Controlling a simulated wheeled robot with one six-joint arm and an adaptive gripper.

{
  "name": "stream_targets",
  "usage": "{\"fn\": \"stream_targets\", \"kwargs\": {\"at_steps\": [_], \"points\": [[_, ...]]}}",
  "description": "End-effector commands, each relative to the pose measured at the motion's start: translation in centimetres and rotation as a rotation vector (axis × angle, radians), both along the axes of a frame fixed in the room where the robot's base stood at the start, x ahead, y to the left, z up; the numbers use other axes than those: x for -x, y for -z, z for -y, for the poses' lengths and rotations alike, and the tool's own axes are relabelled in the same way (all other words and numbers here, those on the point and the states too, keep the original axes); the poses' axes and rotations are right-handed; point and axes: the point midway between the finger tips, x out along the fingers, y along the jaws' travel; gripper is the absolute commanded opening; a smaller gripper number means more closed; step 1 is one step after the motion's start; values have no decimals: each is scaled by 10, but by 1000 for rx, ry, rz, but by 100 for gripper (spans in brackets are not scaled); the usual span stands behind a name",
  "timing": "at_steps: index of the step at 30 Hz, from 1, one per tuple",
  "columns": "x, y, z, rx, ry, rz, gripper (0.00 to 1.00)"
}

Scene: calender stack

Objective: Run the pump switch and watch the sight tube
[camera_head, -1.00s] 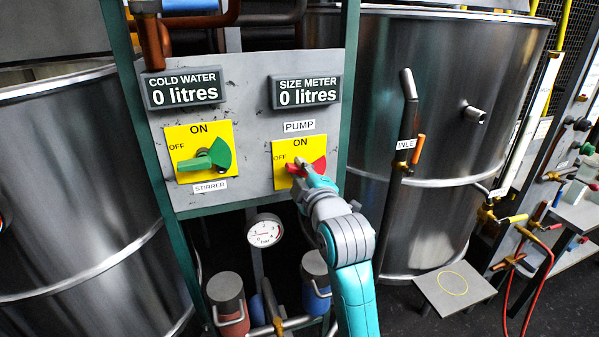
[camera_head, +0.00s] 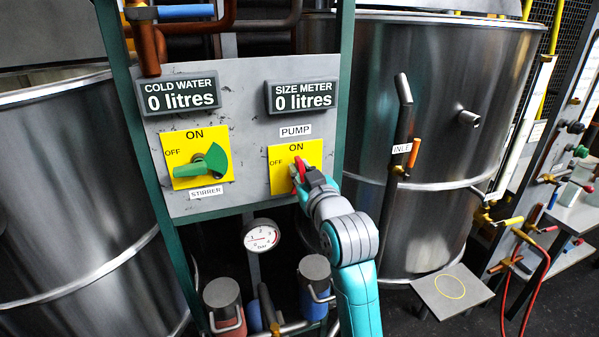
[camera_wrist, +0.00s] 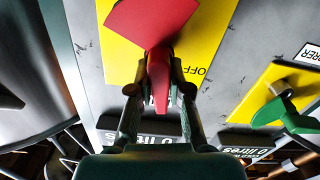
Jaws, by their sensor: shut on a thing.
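The red pump switch (camera_head: 301,171) is on a yellow plate (camera_head: 284,180) labelled PUMP. My gripper (camera_head: 307,179) is at the switch. In the wrist view, the fingers of my gripper (camera_wrist: 159,88) are shut on the red handle (camera_wrist: 159,65), which points towards the ON side. The ON lettering in the wrist view is mostly hidden behind the handle. A tall pale tube (camera_head: 517,137), which looks like the sight tube, stands upright beside the right tank. No liquid level can be made out in it. The size meter (camera_head: 303,97) reads 0 litres.
The cold water display (camera_head: 180,96) reads 0 litres. A pressure gauge (camera_head: 262,236) hangs below the panel. The large steel tank (camera_head: 440,120) stands close to my arm's right.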

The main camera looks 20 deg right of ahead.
Motion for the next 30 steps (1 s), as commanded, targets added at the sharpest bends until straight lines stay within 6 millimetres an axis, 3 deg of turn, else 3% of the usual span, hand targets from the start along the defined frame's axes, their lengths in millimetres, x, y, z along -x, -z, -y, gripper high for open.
{"fn": "stream_targets", "kwargs": {"at_steps": [12, 29, 30], "points": [[0, 2, 3, -190, 1, -4, 0], [0, 2, 3, -217, 1, -5, 0], [0, 2, 3, -217, 1, -5, 25]]}}
